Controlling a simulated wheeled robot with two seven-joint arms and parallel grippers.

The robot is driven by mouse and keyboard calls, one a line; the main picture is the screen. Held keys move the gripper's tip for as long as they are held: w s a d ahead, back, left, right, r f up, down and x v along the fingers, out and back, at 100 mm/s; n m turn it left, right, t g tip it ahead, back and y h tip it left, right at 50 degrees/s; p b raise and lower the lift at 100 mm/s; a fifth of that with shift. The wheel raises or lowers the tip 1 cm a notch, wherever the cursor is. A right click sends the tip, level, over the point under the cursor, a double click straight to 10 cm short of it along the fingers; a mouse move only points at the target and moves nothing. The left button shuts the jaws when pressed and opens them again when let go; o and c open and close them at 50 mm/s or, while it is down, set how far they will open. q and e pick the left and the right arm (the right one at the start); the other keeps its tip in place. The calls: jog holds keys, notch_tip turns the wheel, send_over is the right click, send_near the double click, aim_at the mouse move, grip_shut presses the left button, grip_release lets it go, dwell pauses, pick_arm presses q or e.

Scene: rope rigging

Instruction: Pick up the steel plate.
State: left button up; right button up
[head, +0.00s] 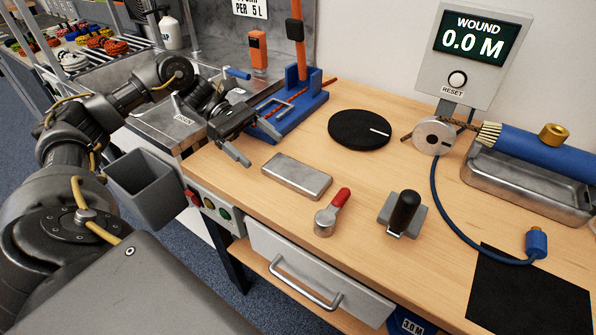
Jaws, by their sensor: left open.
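The steel plate (297,176) is a flat grey rectangular block with rounded edges. It lies on the wooden bench, left of the red-handled lever, with its top clear. My left gripper (264,151) comes in from the left in the head view. Its two fingers are apart with nothing between them. The fingertips are above and behind the plate's left end, near the blue stand, and do not appear to touch the plate. My right gripper is not in view.
The blue stand (287,116) with a rope is behind the gripper. A black disc (359,129), red-handled lever (332,212) and black-handled tool (403,214) surround the plate. A metal tray (527,184) and blue cylinder stand right. A grey bin (150,187) hangs at the left edge.

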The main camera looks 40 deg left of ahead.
aim_at(290, 168)
pick_arm(q)
jog(key=shift+p+x, duration=0.45)
jog(key=shift+x, duration=1.55)
jog(key=x, duration=0.1)
jog(key=p+x, duration=0.1)
jog(key=x, duration=0.2)
jog(key=shift+w+d+f, duration=0.1)
jog(key=shift+w+d, duration=0.2)
jog(key=shift+w, duration=0.05)
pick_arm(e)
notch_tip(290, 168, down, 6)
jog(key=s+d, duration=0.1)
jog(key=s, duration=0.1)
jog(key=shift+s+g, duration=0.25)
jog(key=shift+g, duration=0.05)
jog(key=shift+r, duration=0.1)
pick_arm(q)
jog(key=c, duration=1.8)
